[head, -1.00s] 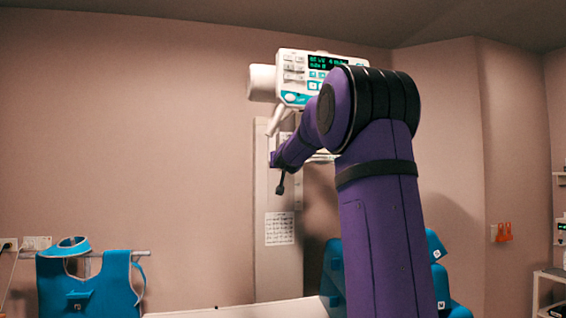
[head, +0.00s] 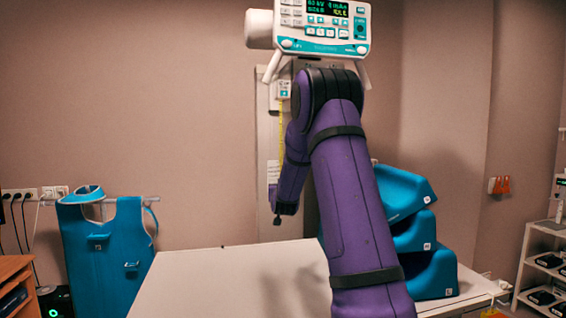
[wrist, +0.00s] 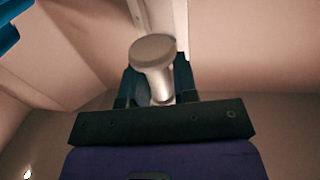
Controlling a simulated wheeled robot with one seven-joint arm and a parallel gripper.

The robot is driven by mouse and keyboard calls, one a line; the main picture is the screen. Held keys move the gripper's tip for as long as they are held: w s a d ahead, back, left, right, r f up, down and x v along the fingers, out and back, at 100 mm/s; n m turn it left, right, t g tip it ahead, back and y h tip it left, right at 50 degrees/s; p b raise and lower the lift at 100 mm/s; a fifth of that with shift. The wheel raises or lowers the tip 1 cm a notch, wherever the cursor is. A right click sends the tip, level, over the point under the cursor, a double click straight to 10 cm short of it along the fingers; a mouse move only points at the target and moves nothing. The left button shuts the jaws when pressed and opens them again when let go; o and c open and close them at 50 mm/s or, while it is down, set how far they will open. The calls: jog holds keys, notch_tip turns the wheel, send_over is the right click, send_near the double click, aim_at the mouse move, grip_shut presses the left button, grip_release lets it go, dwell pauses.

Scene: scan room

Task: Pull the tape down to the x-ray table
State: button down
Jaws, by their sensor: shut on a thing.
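The yellow tape (head: 282,135) hangs as a thin vertical strip from a small white housing (head: 284,90) under the x-ray tube head (head: 322,30). Its lower part is hidden behind my purple arm. In the wrist view, my gripper (wrist: 157,84) is shut around a pale round knob (wrist: 153,52), apparently the tape's pull end.
Blue positioning cushions (head: 425,275) are stacked on the table's right side, close to my arm. A blue lead apron (head: 105,245) hangs on a wall rail at left. A shelf rack (head: 545,265) stands at right. The tabletop's left part is clear.

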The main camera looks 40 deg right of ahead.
notch_tip(320, 180, down, 28)
jog(key=shift+f, duration=0.2)
jog(key=c, duration=1)
grip_release()
jog(key=v, duration=1)
jog(key=shift+s+a, duration=0.25)
jog(key=shift+a, duration=0.1)
